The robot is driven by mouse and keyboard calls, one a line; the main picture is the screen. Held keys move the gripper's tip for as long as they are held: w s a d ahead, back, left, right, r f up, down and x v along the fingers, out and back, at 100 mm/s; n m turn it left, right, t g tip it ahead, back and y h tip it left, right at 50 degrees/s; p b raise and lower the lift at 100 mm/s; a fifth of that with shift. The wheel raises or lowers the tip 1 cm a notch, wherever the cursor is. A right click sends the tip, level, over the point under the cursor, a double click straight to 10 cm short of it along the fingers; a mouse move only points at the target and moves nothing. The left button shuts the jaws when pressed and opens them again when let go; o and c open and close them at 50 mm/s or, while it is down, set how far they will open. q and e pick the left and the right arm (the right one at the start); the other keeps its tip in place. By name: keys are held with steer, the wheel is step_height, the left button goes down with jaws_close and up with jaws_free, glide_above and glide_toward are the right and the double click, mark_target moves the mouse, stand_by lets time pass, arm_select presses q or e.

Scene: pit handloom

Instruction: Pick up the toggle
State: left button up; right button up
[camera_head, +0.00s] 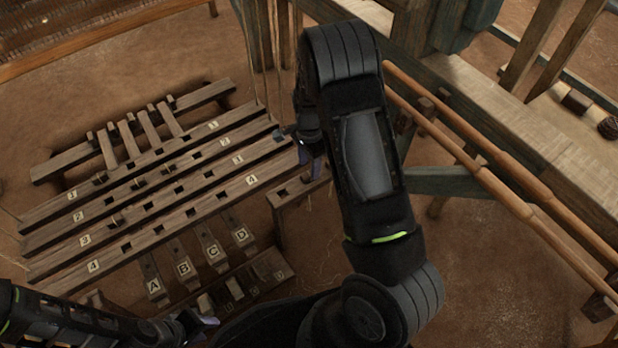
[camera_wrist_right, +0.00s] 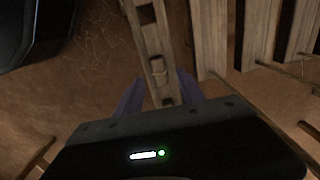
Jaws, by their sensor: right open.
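In the right wrist view a small pale wooden peg (camera_wrist_right: 157,67), which looks like the toggle, sits in a socket of a narrow wooden rail (camera_wrist_right: 143,38). My right gripper (camera_wrist_right: 160,93) is open, its two purple fingers on either side of the rail, a little nearer the camera than the peg. In the head view my right gripper (camera_head: 309,158) is over the short rail (camera_head: 288,190) beside the lettered rack; my arm hides much of that spot, and the toggle cannot be made out there. My left gripper (camera_head: 203,322) is low at the bottom, its jaw unclear.
Long numbered slotted bars (camera_head: 150,185) lie left of my right gripper. Lettered wooden treadles (camera_head: 184,265) and a small tray of blocks (camera_head: 245,285) are below them. Loom beams and long round rods (camera_head: 480,170) stand right of my arm. Thin cords hang near the bars' ends.

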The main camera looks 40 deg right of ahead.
mark_target(309, 173)
step_height(309, 173, down, 3)
steer(key=shift+f+b, duration=0.15)
steer(key=shift+b, duration=0.2)
stand_by(0.3)
jaws_close()
stand_by(0.4)
